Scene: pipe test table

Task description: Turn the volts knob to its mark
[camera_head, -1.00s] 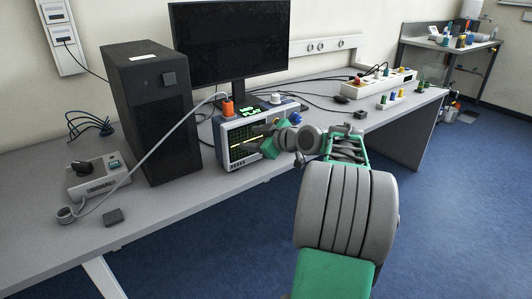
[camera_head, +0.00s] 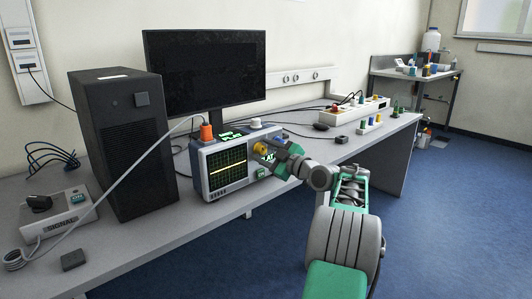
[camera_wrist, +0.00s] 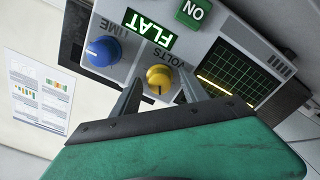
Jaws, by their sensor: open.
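The volts knob (camera_wrist: 159,79) is yellow and sits beside the word VOLTS in the wrist view. My gripper (camera_head: 268,160) is open in front of that panel. In the wrist view its two fingers stand on either side of the yellow knob, with no clear contact. A small dark line shows on the knob; I cannot make out a separate mark on the panel. The oscilloscope (camera_head: 225,166) has a flat yellow trace on its screen and a green FLAT display (camera_wrist: 149,27).
A blue TIME knob (camera_wrist: 103,50) is close beside the volts knob. An orange plug (camera_head: 206,132) with a grey cable stands on the scope. A black computer tower (camera_head: 122,145) is to its left and a monitor (camera_head: 205,70) behind. A signal box (camera_head: 60,213) stands far left.

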